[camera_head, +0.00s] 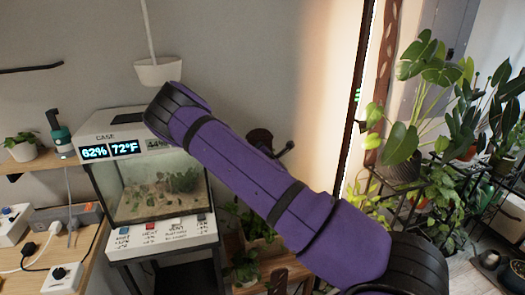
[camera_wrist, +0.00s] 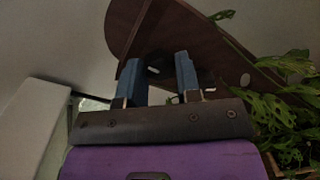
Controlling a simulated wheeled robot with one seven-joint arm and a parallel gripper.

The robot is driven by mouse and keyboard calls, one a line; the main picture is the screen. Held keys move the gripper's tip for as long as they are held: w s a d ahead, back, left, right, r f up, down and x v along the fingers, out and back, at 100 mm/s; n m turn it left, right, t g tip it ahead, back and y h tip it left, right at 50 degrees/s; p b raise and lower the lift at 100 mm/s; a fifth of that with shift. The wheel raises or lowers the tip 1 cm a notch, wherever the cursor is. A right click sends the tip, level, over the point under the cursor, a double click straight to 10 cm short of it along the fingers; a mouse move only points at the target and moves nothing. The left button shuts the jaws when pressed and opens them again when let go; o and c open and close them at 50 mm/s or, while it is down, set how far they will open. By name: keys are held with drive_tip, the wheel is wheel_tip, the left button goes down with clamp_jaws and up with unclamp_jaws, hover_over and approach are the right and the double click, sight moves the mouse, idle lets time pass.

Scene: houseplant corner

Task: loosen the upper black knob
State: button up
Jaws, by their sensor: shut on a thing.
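A dark brown board (camera_wrist: 165,28) with a rounded end fills the upper middle of the wrist view, slanting down to the right. My gripper (camera_wrist: 160,75) has its two blue fingers against the front of this board. The fingers are shut on a dark thing, which I take for the upper black knob; it is mostly hidden between them and in shadow. In the head view my purple arm hides my gripper. Part of a dark rounded piece (camera_head: 259,138) shows just above the arm, with a small black knob-like end (camera_head: 290,145) to its right.
A terrarium case (camera_head: 160,190) with a lit display stands at left. A white hanging pot (camera_head: 158,70) is above it. Leafy plants (camera_head: 415,60) on a black rack are at right; leaves (camera_wrist: 285,105) also crowd the wrist view's right side.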

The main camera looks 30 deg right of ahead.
drive_tip(key=shift+f+n, duration=0.1)
drive_tip(key=shift+n, duration=0.4)
drive_tip(key=o, duration=0.9)
drive_tip(key=v, duration=1)
drive_tip(key=shift+s+a, duration=0.15)
drive_tip(key=shift+s, duration=0.25)
